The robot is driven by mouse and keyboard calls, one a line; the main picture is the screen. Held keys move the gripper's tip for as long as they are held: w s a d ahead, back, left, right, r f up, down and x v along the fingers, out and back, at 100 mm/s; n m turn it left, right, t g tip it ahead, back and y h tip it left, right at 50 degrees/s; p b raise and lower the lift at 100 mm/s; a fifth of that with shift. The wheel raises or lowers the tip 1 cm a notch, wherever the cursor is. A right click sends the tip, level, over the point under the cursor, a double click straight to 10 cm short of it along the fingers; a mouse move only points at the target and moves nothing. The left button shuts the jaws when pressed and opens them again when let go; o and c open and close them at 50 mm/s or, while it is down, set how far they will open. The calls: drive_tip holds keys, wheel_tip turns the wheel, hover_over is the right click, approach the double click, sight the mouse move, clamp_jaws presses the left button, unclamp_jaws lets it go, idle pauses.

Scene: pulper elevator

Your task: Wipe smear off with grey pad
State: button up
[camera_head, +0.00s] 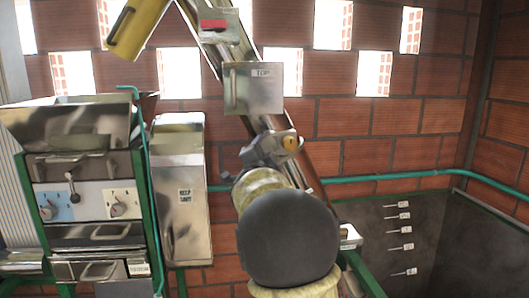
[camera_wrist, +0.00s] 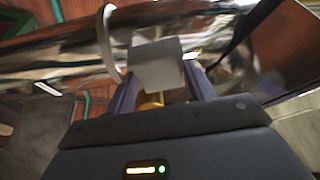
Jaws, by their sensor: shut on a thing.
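In the wrist view, my gripper (camera_wrist: 160,85) has its two dark fingers closed on the grey pad (camera_wrist: 158,62), a pale block held between their tips. The pad is in front of a shiny metal surface (camera_wrist: 60,55); I cannot tell whether it touches it. I cannot make out a smear in either view.
A steel box marked TOP (camera_head: 252,88) is on the sloping elevator at the centre. A steel control cabinet (camera_head: 85,195) stands at left, beside a tall steel bin (camera_head: 180,195). A green pipe (camera_head: 400,180) runs along the brick wall. A dark panel with small tags (camera_head: 385,235) is at right.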

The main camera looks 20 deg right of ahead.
drive_tip(key=shift+w+d, duration=0.1)
drive_tip(key=shift+w, duration=0.15)
drive_tip(key=shift+r, duration=0.15)
drive_tip(key=shift+s+r, duration=0.15)
drive_tip(key=shift+r, duration=0.3)
drive_tip(key=shift+f, duration=0.1)
wheel_tip(320, 180, down, 2)
drive_tip(key=shift+f+b, duration=0.1)
drive_tip(key=shift+b, duration=1)
drive_tip(key=shift+r+p, duration=0.75)
drive_tip(key=shift+r, duration=0.5)
